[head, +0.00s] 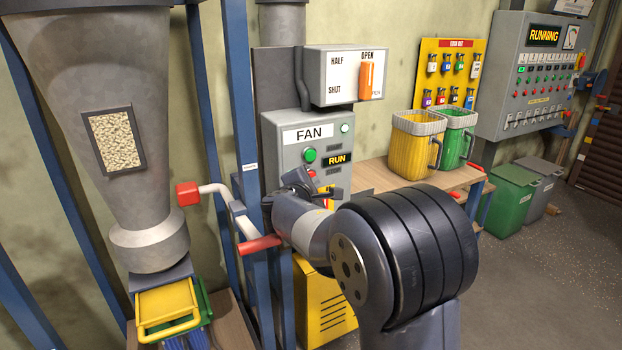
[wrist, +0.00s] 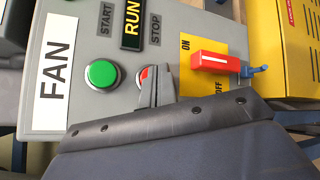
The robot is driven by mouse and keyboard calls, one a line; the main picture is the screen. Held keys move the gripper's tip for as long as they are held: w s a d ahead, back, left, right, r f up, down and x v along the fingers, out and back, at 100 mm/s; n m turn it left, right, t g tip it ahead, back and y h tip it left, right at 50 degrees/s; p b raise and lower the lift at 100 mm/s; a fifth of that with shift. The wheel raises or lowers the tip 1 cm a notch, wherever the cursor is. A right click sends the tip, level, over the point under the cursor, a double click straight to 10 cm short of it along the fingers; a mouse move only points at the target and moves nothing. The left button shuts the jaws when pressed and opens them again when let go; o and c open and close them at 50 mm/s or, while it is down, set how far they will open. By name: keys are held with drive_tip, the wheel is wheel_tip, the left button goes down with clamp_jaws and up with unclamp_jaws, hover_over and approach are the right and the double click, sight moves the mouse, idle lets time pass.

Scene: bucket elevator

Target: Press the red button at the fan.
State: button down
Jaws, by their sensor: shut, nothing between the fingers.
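The grey fan box (head: 285,133) labelled FAN stands on the wall behind my arm; it also shows turned sideways in the wrist view (wrist: 85,40). Its green button (head: 310,155) is fully visible, also in the wrist view (wrist: 102,75). The red button (head: 312,173) sits below the green one, and in the wrist view only a sliver of red (wrist: 144,73) shows beside my finger. My gripper (wrist: 153,82) is shut and empty, its tip in front of the red button. I cannot tell whether it touches. The display (head: 338,159) reads RUN.
A red switch handle (wrist: 215,63) on a yellow ON/OFF plate is close beside my gripper. A bench (head: 375,175) holds yellow and green bins.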

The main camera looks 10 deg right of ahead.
drive_tip(key=shift+w+a, duration=0.15)
drive_tip(key=shift+w, duration=0.3)
idle(0.4)
idle(0.3)
drive_tip(key=shift+s+d+b, duration=0.3)
drive_tip(key=shift+s+b, duration=0.35)
drive_tip(key=shift+s, duration=0.2)
drive_tip(key=s, duration=0.1)
drive_tip(key=s+d+b, duration=0.1)
drive_tip(key=s, duration=0.1)
drive_tip(key=s+b, duration=0.1)
drive_tip(key=shift+s+d, duration=0.25)
drive_tip(key=shift+s, duration=0.15)
drive_tip(key=shift+w, duration=0.1)
